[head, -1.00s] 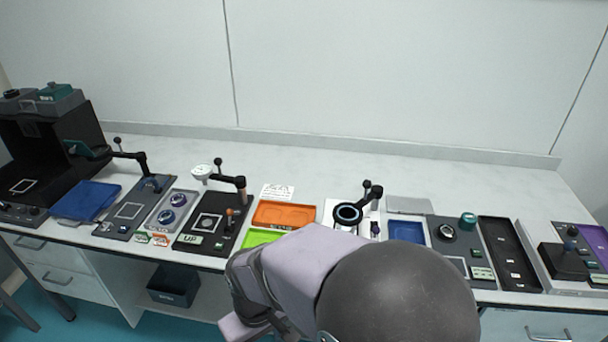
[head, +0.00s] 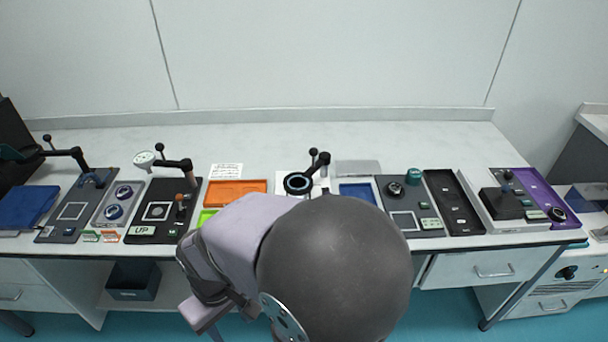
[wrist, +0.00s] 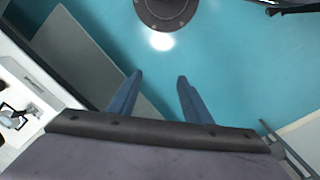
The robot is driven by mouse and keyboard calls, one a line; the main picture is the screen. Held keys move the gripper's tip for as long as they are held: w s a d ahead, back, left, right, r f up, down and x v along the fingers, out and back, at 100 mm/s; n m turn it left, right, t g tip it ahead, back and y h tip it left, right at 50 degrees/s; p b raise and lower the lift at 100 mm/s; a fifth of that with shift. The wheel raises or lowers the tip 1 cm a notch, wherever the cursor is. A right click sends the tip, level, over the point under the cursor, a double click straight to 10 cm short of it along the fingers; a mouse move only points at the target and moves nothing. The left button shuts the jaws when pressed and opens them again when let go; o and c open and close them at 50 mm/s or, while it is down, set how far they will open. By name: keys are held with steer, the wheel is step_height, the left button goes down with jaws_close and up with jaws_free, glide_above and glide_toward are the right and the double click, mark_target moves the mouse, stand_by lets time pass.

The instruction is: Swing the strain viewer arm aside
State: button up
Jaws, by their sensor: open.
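Three swing arms on posts stand on the bench in the head view; no readable label tells which is the strain viewer. The left black arm (head: 66,153) reaches left from a dark panel (head: 48,233), toward a black stand at the picture's edge. The middle arm (head: 176,164) carries a white round head (head: 144,159) over the panel marked UP. The right arm (head: 318,166) carries a black ring (head: 298,183). My gripper (wrist: 160,76) is open and empty in the wrist view, above the floor and away from all three arms. My own arm links hide it in the head view.
An orange tray (head: 236,193), a blue tray (head: 357,194) and a black tray (head: 454,203) lie along the bench front. The bench back (head: 260,140) is clear. A dark bin (head: 134,281) sits below. Teal floor (wrist: 235,60) lies under my gripper.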

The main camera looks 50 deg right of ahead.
mark_target(315, 155)
steer(key=shift+c, duration=0.6)
steer(key=w+d+f+m+t+h+b, duration=0.1)
steer(key=w+d+m+t+h+b, duration=0.4)
steer(key=w+d, duration=1.5)
steer(key=d+r+t+h+b, duration=0.1)
steer(key=d+r+t+h, duration=0.1)
steer(key=d, duration=0.6)
steer(key=d+r+t+h+b, duration=0.2)
steer(key=d+r+t, duration=0.2)
steer(key=d, duration=0.5)
steer(key=w+d+r+t+h+b, duration=0.1)
steer(key=d+r+t+h+b, duration=0.1)
steer(key=d, duration=0.7)
steer(key=shift+d+r+t, duration=0.15)
steer(key=shift+r+t, duration=0.3)
steer(key=shift+t, duration=0.15)
steer(key=f, duration=0.1)
steer(key=s+f, duration=0.1)
steer(key=f, duration=0.1)
steer(key=shift+s+d+f+m+h+b, duration=0.15)
steer(key=shift+s+d+m+h+b, duration=0.15)
steer(key=shift+s+d+m+b, duration=0.1)
steer(key=p+x, duration=0.2)
steer(key=x, duration=0.5)
steer(key=shift+w, duration=0.15)
